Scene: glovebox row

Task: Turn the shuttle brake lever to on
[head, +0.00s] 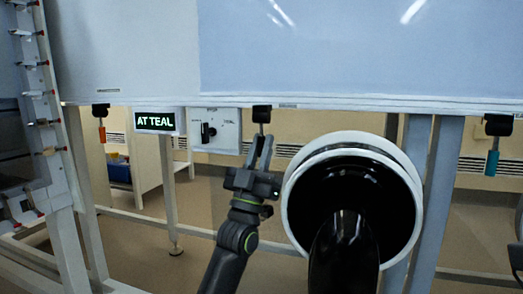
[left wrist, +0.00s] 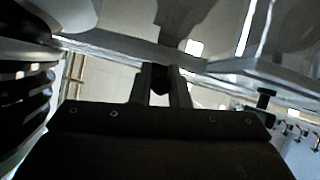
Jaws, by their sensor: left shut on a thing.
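My left gripper (head: 262,150) points up under the front edge of the glovebox row. It is shut on the lower part of a hanging lever (head: 262,115), whose black mount and thin stem show above the fingertips. The fingers hide its handle, so I cannot tell its colour. In the left wrist view the fingers (left wrist: 161,88) stand on both sides of a dark round end (left wrist: 160,80). I see no readable label for the shuttle brake or its on position. My right gripper is not in view.
A white-rimmed port with a black sleeve (head: 350,210) is close right of my left gripper. An orange-handled lever (head: 102,130) hangs left, a teal-handled one (head: 492,160) right.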

